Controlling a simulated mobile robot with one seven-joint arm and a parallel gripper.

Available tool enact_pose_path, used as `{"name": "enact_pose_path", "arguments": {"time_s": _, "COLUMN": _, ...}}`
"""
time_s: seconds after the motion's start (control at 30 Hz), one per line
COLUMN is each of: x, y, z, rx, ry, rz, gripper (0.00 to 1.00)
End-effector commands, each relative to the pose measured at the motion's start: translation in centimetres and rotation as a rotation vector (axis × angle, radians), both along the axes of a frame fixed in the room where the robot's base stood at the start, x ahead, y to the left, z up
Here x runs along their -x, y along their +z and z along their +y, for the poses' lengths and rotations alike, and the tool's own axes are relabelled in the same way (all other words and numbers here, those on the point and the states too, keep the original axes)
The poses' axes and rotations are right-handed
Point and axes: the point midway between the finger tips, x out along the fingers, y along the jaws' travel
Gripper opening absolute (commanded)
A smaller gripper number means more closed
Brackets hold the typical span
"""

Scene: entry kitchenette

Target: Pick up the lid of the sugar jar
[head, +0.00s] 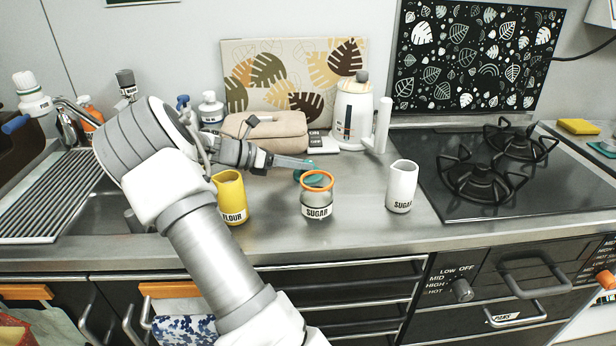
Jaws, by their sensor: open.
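The glass jar labelled SUGAR (317,204) stands upright on the steel counter, with an orange ring around its top. A teal round piece (300,176) shows just behind the ring, partly hidden by the jar; it may be the lid, but I cannot tell whether it touches the jar. My gripper (312,164) is open, reaching in from the left with its fingers pointing right, close above and behind the teal piece. I cannot tell whether a finger touches it. A white jug, also labelled SUGAR (402,184), stands to the right.
Behind are a beige bag (262,137) and a white kettle (353,115). A black hob (500,180) lies to the right. Counter in front of the jar is clear.

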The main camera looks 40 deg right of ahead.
Motion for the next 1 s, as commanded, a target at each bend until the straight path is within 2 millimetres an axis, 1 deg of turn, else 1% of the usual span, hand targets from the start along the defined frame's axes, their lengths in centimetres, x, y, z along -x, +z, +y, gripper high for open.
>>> {"name": "enact_pose_path", "arguments": {"time_s": 0.03, "x": 0.29, "y": -0.39, "z": -0.5, "rx": 0.0, "ry": -0.001, "rz": 0.0, "gripper": 0.51}}
{"name": "enact_pose_path", "arguments": {"time_s": 0.1, "x": 0.47, "y": -0.41, "z": -0.85, "rx": 0.0, "ry": -0.001, "rz": 0.0, "gripper": 0.51}}
{"name": "enact_pose_path", "arguments": {"time_s": 0.27, "x": 0.45, "y": -0.3, "z": -0.87, "rx": 0.0, "ry": 0.001, "rz": 0.0, "gripper": 0.51}}
{"name": "enact_pose_path", "arguments": {"time_s": 0.3, "x": 0.45, "y": -0.3, "z": -0.87, "rx": 0.0, "ry": 0.0, "rz": 0.0, "gripper": 0.49}}
{"name": "enact_pose_path", "arguments": {"time_s": 0.37, "x": 0.44, "y": -0.3, "z": -0.86, "rx": 0.001, "ry": 0.0, "rz": 0.0, "gripper": 0.39}}
{"name": "enact_pose_path", "arguments": {"time_s": 0.5, "x": 0.42, "y": -0.29, "z": -0.85, "rx": 0.001, "ry": 0.001, "rz": 0.0, "gripper": 0.13}}
{"name": "enact_pose_path", "arguments": {"time_s": 0.57, "x": 0.42, "y": -0.29, "z": -0.85, "rx": 0.001, "ry": 0.001, "rz": 0.0, "gripper": 0.03}}
{"name": "enact_pose_path", "arguments": {"time_s": 0.6, "x": 0.43, "y": -0.3, "z": -0.84, "rx": 0.001, "ry": 0.001, "rz": 0.0, "gripper": 0.0}}
{"name": "enact_pose_path", "arguments": {"time_s": 0.87, "x": 0.42, "y": -0.25, "z": -0.85, "rx": 0.001, "ry": 0.0, "rz": 0.0, "gripper": 0.0}}
{"name": "enact_pose_path", "arguments": {"time_s": 1.0, "x": 0.41, "y": 0.27, "z": -0.85, "rx": 0.001, "ry": 0.001, "rz": -0.001, "gripper": 0.0}}
